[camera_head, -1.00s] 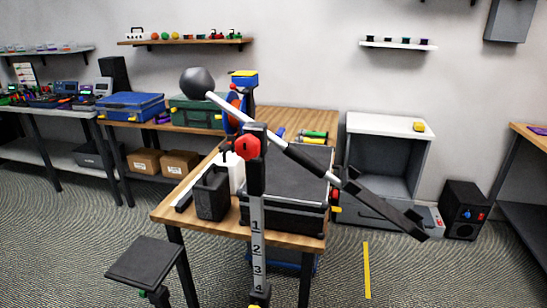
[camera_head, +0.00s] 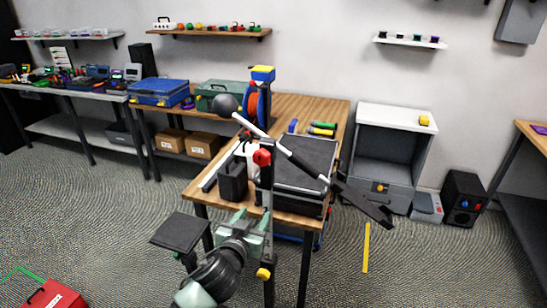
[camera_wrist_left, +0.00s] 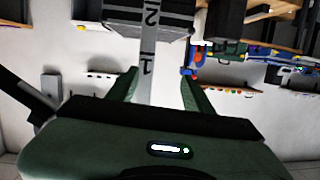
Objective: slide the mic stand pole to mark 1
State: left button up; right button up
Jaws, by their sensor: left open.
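The mic stand has a grey pole (camera_wrist_left: 147,70) with numbered marks. In the head view a boom (camera_head: 290,155) crosses its top by a red knob (camera_head: 262,158), a dark ball (camera_head: 228,105) at its upper left end and a dark bar (camera_head: 365,203) at its lower right. A yellow knob (camera_head: 263,273) is low on the stand. My left gripper (camera_head: 257,228) is open at the pole. In the left wrist view its fingers (camera_wrist_left: 160,92) stand on either side of the pole, near marks 1 and 2. The gripper hides the other marks. My right gripper is out of view.
A black stool-like top (camera_head: 180,232) is left of my left gripper. A red box (camera_head: 55,297) lies at bottom left. Floor is clear around the yellow strip (camera_head: 366,248).

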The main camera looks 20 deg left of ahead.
aim_at(265, 175)
pick_arm(q)
jog(key=r+t, duration=0.1)
jog(key=r, duration=0.2)
jog(key=w+d+r, duration=0.1)
jog(key=r, duration=0.3)
jog(key=d+r+t+h, duration=0.1)
jog(key=r, duration=0.2)
jog(key=shift+w+r+t+p, duration=0.2)
jog(key=shift+r+t+p, duration=0.1)
jog(key=shift+r, duration=0.05)
jog(key=shift+w+a+r, duration=0.1)
jog(key=shift+w+r, duration=0.1)
jog(key=shift+w, duration=0.15)
jog(key=w+p, duration=0.2)
jog(key=w, duration=0.5)
jog(key=shift+w+f, duration=0.2)
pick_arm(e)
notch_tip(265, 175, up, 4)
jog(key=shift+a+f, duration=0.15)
pick_arm(q)
grip_shut()
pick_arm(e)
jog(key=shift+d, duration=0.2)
